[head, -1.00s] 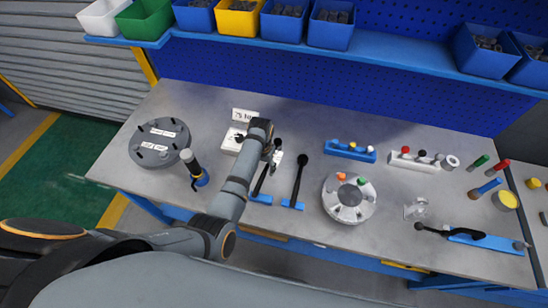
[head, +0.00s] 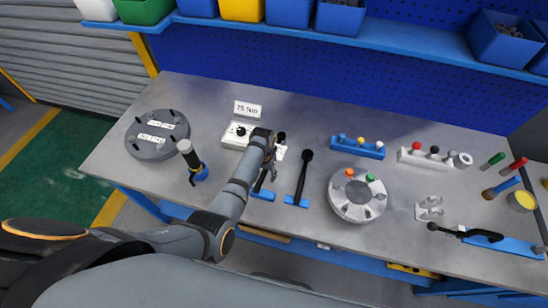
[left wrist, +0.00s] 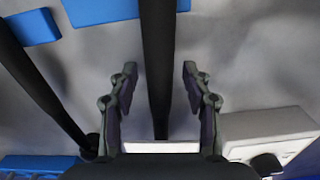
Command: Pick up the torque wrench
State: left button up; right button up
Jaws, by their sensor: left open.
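Two long black wrench-like tools lie with their ends on blue blocks at the middle front of the bench: a left one (head: 259,186) and a right one (head: 302,178). I cannot tell by markings which is the torque wrench. My left gripper (head: 272,165) is over the left tool, partly hiding it. In the left wrist view the gripper (left wrist: 160,75) is open, with the black shaft (left wrist: 157,40) of that tool running between its spread fingers, gaps on both sides. The other tool (left wrist: 42,88) slants along the left there. My right gripper is not in view.
A white box with a dial (head: 236,134) and a "75 Nm" card (head: 248,109) stand behind the gripper. A grey flanged disc (head: 157,145) is at left, a round light fixture (head: 357,207) at right. A blue-based black-handled tool (head: 485,238) lies far right.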

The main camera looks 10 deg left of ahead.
pick_arm(q)
jog(key=shift+s+r, duration=0.1)
jog(key=shift+r, duration=0.05)
jog(key=c, duration=0.6)
grip_shut()
